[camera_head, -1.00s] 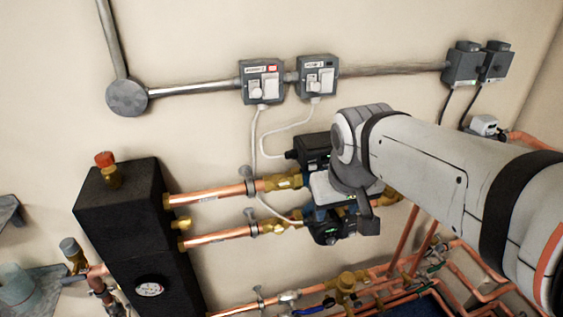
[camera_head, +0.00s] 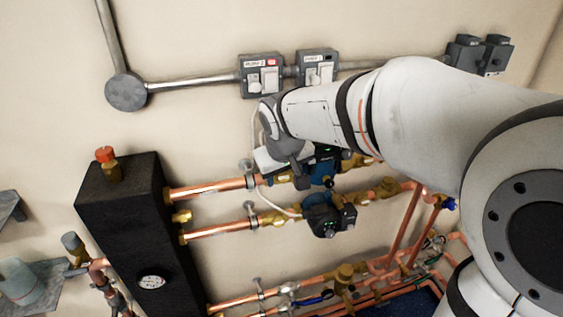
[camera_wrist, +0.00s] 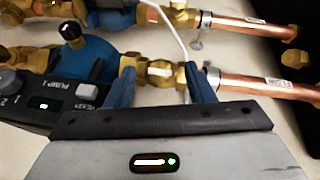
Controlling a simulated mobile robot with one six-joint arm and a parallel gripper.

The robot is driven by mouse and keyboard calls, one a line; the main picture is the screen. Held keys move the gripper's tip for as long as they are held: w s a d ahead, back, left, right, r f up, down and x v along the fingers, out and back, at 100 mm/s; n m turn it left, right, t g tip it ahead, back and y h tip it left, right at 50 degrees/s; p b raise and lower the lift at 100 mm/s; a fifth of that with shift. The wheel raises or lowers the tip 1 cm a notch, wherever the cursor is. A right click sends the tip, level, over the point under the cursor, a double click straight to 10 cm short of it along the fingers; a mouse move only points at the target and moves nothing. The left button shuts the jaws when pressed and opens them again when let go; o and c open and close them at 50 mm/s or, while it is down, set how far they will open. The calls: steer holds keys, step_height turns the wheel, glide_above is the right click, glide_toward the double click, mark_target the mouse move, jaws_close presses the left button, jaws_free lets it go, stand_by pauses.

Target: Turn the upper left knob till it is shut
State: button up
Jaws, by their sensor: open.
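My gripper (camera_wrist: 161,88) is open, its blue fingers on either side of a brass fitting (camera_wrist: 160,74) on the upper copper pipe, left of the upper pump. I cannot tell whether the fingers touch it. In the head view the gripper and wrist cover most of the upper pump (camera_head: 320,172), and the fingertips are hidden. The wrist view is turned about, so the pump's panel (camera_wrist: 65,103) is at left and the pipe (camera_wrist: 265,84) runs right. No separate handle shows clearly on the fitting, so I cannot read the upper left knob's position.
The lower pump (camera_head: 328,215) and its pipe (camera_head: 215,230) sit just below. A black insulated block (camera_head: 125,225) stands at left. Switch boxes (camera_head: 262,75) hang above, and a white cable (camera_wrist: 168,28) passes near the fingers. More copper pipes run below.

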steer(key=shift+c, duration=0.2)
steer(key=c, duration=1)
steer(key=shift+o, duration=0.2)
